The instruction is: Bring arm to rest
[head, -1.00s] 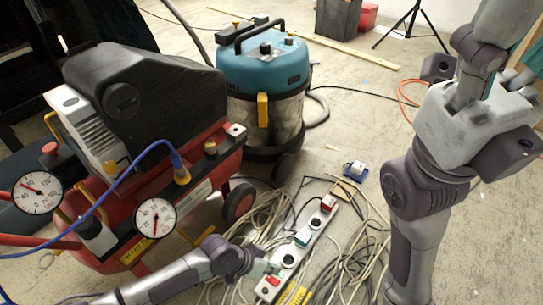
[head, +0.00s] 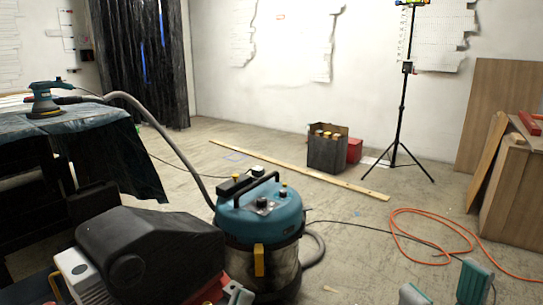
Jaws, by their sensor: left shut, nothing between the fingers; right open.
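My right gripper (head: 442,288) is at the bottom right edge of the head view. Its two grey and teal fingers stand apart, with only floor seen between them. My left gripper (head: 239,294) seems to be the small grey piece at the bottom edge, beside the compressor's red frame. It looks shut and empty. Most of both arms is out of view below.
A blue vacuum cleaner (head: 262,217) stands behind the black-covered compressor (head: 150,255). A draped table (head: 80,140) with a sander is at left. An orange hose (head: 432,212) lies at right. A tripod (head: 398,125) and box (head: 327,150) stand farther back.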

